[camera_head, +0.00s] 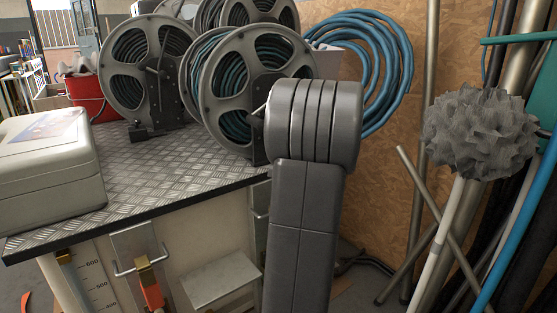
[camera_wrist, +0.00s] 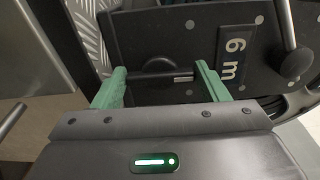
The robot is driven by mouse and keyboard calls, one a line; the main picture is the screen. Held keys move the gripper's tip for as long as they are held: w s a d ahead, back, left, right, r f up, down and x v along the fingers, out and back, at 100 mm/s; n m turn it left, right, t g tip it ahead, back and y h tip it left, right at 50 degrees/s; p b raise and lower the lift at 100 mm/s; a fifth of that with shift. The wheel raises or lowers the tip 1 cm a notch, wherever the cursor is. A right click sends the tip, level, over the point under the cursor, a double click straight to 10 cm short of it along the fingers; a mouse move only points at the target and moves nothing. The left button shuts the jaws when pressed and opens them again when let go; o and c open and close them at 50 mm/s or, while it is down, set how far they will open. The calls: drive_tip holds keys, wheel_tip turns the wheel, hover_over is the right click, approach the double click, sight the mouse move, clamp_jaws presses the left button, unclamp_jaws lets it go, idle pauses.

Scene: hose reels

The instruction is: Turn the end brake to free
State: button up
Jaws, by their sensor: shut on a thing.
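Several grey hose reels with dark teal hose stand on the bench in the head view, with the front reel (camera_head: 213,105) nearest my arm. My forearm covers part of that reel and hides my gripper there. In the wrist view my gripper (camera_wrist: 160,84) has its two green fingers at both ends of a short dark bar with a metal end (camera_wrist: 160,76). This bar, apparently the end brake lever, lies across the gap in front of a dark plate (camera_wrist: 203,25) marked "6 m". The brake's setting cannot be read.
The chequer-plate bench (camera_head: 165,165) carries a pale case (camera_head: 45,165) at the left. Blue hose (camera_head: 385,50) hangs on the wall. Poles and a grey mop head (camera_head: 480,132) crowd the right.

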idle(0.4)
drive_tip(key=o, duration=1)
drive_tip(key=shift+p, duration=0.3)
